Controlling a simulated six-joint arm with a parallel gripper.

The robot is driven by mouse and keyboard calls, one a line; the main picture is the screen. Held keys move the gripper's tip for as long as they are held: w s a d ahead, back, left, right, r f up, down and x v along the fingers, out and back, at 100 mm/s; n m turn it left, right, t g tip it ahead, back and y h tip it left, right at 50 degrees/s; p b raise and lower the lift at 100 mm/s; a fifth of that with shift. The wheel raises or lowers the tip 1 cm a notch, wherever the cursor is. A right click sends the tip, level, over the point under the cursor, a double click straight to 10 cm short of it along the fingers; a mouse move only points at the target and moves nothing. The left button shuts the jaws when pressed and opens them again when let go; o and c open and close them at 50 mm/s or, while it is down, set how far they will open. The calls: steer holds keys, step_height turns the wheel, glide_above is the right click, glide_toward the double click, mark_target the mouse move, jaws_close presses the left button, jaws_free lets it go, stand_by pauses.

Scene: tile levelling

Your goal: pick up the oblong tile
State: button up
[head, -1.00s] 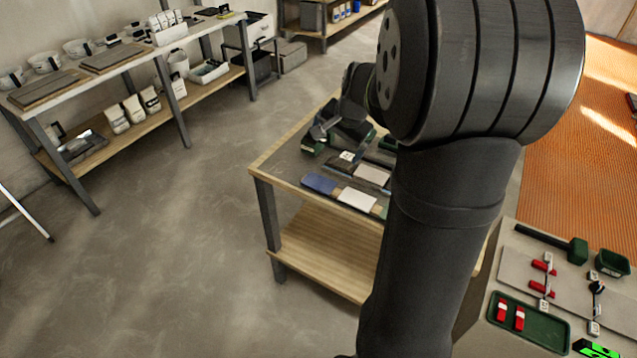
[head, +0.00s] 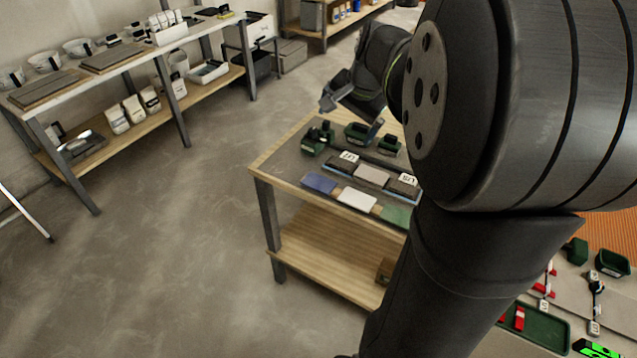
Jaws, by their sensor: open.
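On the wooden table, a front row holds a blue tile (head: 318,183), a white tile (head: 357,200) and a green tile (head: 396,215). Behind them is a row of dark and grey blocks, with a grey one (head: 373,175) in the middle and white labelled pieces (head: 348,156) on the outer ones. I cannot tell from this view which piece is the oblong tile. My gripper (head: 352,114) is open, with its jaws apart and nothing seen between them. It hangs above the table's back part, over the green containers and apart from the tiles. My arm hides the table's right side.
Green containers (head: 360,133) and a dark green item (head: 318,138) stand at the table's back. A bench at lower right holds a green tray (head: 541,328) and red pieces. Shelving (head: 130,60) stands at left. The floor (head: 170,240) between is clear.

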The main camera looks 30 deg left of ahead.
steer(key=shift+s+d+r, duration=0.1)
steer(key=shift+d+r, duration=0.05)
steer(key=shift+r, duration=0.3)
steer(key=c, duration=0.4)
steer(key=shift+c, duration=0.2)
